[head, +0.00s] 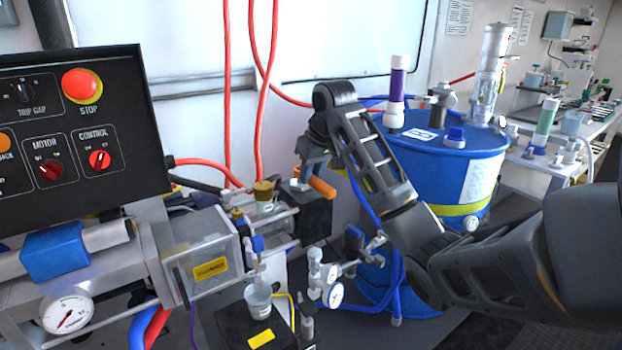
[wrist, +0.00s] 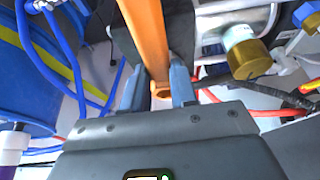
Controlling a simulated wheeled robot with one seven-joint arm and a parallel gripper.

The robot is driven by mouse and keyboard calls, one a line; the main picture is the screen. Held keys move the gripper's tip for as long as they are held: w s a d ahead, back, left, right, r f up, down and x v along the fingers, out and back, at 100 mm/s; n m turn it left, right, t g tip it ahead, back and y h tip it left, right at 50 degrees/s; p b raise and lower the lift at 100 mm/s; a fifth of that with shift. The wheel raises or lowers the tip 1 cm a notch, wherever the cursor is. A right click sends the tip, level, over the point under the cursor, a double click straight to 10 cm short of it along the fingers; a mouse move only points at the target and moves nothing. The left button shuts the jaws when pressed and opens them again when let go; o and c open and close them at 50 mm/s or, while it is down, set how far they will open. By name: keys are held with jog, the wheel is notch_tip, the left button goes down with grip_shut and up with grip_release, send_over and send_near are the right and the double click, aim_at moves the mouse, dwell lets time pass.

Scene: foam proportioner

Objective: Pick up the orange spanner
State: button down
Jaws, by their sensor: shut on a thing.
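The orange spanner (wrist: 146,35) runs up from between the two fingers of my gripper (wrist: 158,90) in the wrist view. Its ring end lies between the fingertips, and its far end runs out of the top of the picture. In the head view a short orange length of the spanner (head: 322,187) shows beside my gripper (head: 305,172), near the black block on the machine. My gripper is shut on the spanner. Most of the spanner is hidden in the head view, and I cannot tell whether it still touches the block.
A blue drum (head: 450,175) stands to the right. A control panel (head: 75,125) is at the left. Red hoses (head: 228,100) hang behind, and blue hoses (wrist: 50,65) run close by.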

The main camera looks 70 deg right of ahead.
jog(key=r, duration=0.3)
jog(key=shift+s+d, duration=0.2)
jog(key=shift+d, duration=0.05)
jog(key=s+d+r+p, duration=0.2)
jog(key=s+d+r, duration=0.4)
jog(key=s+d, duration=0.1)
jog(key=shift+d+r, duration=0.2)
jog(key=shift+d, duration=0.4)
jog(key=shift+s, duration=0.1)
